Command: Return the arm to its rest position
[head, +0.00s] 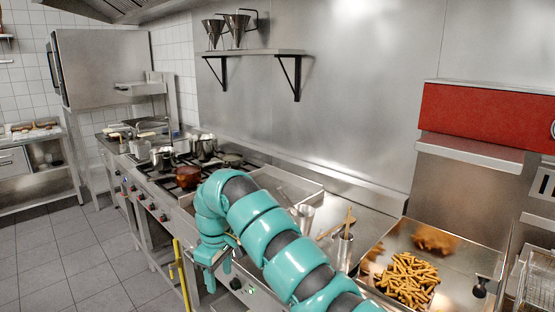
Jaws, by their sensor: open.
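My teal and dark grey arm reaches from the bottom right of the head view toward the middle. It bends at the top and points down at its end. My gripper (213,262) hangs at the front edge of the cooking line. Its jaws are open, and I see nothing between them. Part of the counter behind the arm is hidden.
A stove (160,183) with a copper-coloured pot (188,177) and metal pots stands left of the arm. A fryer station with fries (408,279) is at right. A yellow bar (181,272) stands near the gripper. Tiled floor (60,260) is clear at left.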

